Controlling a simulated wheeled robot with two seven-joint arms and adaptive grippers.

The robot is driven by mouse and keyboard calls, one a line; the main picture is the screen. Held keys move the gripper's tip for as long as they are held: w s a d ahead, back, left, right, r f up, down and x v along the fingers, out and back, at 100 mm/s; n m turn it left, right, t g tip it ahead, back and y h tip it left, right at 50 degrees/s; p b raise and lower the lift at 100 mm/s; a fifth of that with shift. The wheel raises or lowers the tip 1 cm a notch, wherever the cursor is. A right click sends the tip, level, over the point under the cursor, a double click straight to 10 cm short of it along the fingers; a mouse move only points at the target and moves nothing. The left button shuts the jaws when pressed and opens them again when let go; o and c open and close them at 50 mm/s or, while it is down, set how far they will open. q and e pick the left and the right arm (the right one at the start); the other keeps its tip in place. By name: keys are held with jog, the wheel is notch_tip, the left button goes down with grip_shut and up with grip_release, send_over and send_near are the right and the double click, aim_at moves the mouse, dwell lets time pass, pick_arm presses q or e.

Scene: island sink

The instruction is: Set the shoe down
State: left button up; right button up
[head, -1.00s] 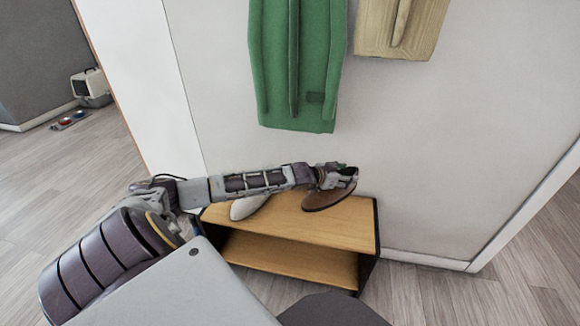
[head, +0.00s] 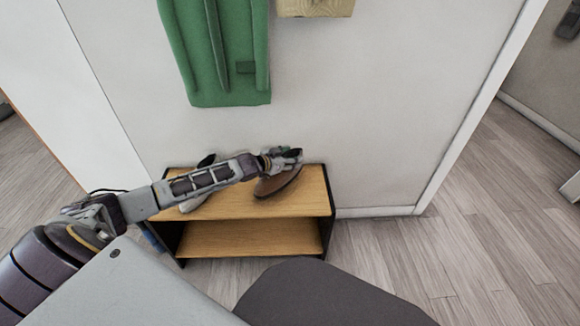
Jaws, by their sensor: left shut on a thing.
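A brown shoe (head: 277,184) is at the right part of the top of a wooden shoe rack (head: 306,205). My left gripper (head: 287,158) is shut on the shoe from above and hides its upper part. The shoe is tilted, and I cannot tell whether its sole touches the top board. A light shoe with a dark upper part (head: 196,201) rests on the left of the rack top, partly hidden by my left arm. My right gripper is not in view.
The rack's lower shelf (head: 250,238) is empty where it shows. A green coat (head: 215,60) and a beige garment (head: 315,7) hang on the wall above. Open wooden floor (head: 480,220) and a doorway lie to the right.

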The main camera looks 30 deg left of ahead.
pick_arm(q)
jog(key=shift+f+b, duration=0.3)
jog(key=shift+f, duration=0.65)
jog(key=shift+f+b, duration=0.4)
jog(key=shift+f, duration=0.45)
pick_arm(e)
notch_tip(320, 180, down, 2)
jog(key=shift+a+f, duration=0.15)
pick_arm(q)
jog(key=o, duration=1.6)
jog(key=shift+f, duration=0.1)
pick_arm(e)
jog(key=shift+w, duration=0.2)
